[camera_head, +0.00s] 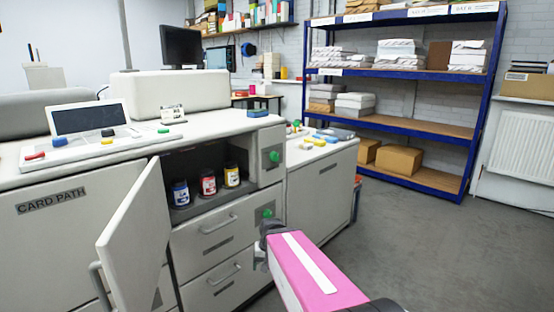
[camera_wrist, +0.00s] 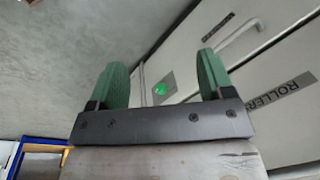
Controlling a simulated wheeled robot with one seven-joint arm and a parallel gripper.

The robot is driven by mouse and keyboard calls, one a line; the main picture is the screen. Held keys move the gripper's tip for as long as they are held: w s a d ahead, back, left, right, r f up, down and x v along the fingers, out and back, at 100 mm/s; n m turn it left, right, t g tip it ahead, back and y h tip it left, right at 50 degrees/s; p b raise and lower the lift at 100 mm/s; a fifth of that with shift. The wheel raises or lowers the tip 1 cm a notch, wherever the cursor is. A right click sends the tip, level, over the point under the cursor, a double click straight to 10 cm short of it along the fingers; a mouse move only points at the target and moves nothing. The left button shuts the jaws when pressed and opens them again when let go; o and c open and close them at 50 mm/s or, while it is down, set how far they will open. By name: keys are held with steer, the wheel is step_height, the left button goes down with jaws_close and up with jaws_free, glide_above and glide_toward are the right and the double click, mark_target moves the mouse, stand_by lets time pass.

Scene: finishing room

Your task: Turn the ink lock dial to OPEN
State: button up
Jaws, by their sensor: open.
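Two green dials sit on the right side of the grey press cabinet. The upper dial (camera_head: 274,157) is beside the open ink compartment. The lower dial (camera_head: 267,213) is beside the upper drawer. I cannot read a mark that tells which is the ink lock dial, nor their settings. My gripper (camera_head: 264,243) is just below the lower dial in the head view, its fingers mostly hidden by the wrist. In the wrist view my gripper (camera_wrist: 162,66) is open and empty. A green dial (camera_wrist: 160,89) shows in the gap between its fingers, apart from them.
The cabinet door (camera_head: 137,240) stands open at the left. Ink jars (camera_head: 207,182) stand in the compartment. Drawer handles (camera_head: 219,224) stick out below it. A blue shelf rack (camera_head: 420,121) stands at the back. The grey floor (camera_head: 430,245) at the right is clear.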

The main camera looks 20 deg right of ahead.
steer(key=w+d+r+m+t+y, duration=0.1)
steer(key=w+r+m+t+y, duration=0.25)
steer(key=w+r+m, duration=0.45)
steer(key=m+t+y, duration=0.3)
steer(key=m+t, duration=0.9)
steer(key=m, duration=0.7)
glide_toward(276, 157)
steer(key=shift+h, duration=0.25)
steer(key=x, duration=0.9)
steer(key=shift+a+r, duration=0.1)
steer(key=c, duration=0.9)
